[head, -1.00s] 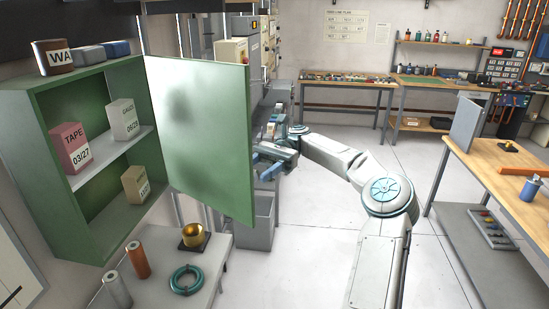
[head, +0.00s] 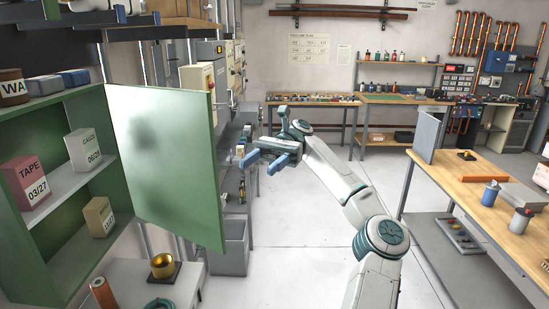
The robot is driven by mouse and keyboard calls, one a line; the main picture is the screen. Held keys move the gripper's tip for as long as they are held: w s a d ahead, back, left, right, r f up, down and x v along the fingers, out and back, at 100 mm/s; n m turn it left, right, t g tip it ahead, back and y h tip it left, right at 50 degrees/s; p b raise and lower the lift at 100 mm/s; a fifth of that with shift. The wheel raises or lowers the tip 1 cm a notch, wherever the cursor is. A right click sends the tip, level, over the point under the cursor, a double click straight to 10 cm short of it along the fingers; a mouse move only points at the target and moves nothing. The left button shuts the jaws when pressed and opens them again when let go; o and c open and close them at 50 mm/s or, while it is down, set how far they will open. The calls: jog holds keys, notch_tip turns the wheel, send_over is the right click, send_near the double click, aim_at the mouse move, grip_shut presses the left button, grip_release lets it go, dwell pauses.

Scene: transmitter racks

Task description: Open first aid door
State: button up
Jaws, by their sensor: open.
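The green first aid cabinet (head: 68,100) hangs on the left wall. Its door (head: 168,165) stands swung wide open, hinged at the cabinet's right side. Inside are a pink tape box (head: 27,182), a gauze box (head: 83,150) and another box (head: 98,217) on two levels. My gripper (head: 270,163) is to the right of the door's free edge and apart from it. Its blue fingers are spread and nothing shows between them. The door's handle is not visible.
A grey shelf below the cabinet carries a brass piece (head: 163,265) and a copper-coloured roll (head: 103,294). A grey bin (head: 230,247) stands behind the door. A wooden workbench (head: 470,185) is at the right. The floor between is clear.

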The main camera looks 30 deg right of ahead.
jog(key=shift+s+d+r, duration=0.8)
jog(key=shift+s+d, duration=0.1)
jog(key=shift+d, duration=0.15)
